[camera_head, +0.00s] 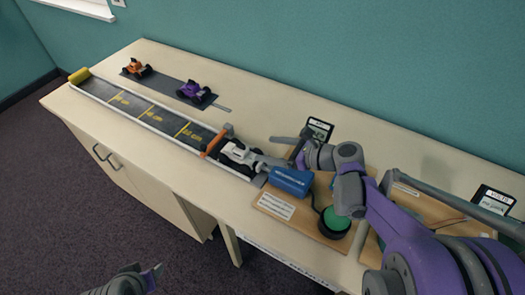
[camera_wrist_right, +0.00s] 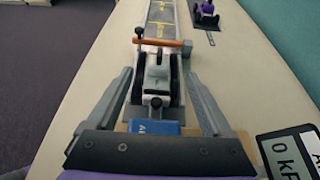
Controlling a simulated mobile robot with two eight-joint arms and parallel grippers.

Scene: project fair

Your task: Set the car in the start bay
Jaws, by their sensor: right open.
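The white car (camera_head: 238,153) with dark wheels sits at the near end of the track (camera_head: 160,115), right behind the orange gate bar (camera_head: 214,142). The right wrist view shows the car (camera_wrist_right: 156,75) upright between the track's side walls, its nose toward the gate bar (camera_wrist_right: 162,43). My right gripper (camera_head: 268,160) is at the car's rear. Its fingers (camera_wrist_right: 160,80) are spread, one on each side of the car, with visible gaps. My left gripper (camera_head: 150,278) shows only partly at the bottom left, away from the table; its jaw opening is unclear.
A blue block (camera_head: 291,182) stands behind the car on a wooden board (camera_head: 268,200) with a green button (camera_head: 335,218). An orange car (camera_head: 136,68) and a purple car (camera_head: 194,92) stand on a dark strip behind the track. A small display (camera_head: 319,129) stands at the back.

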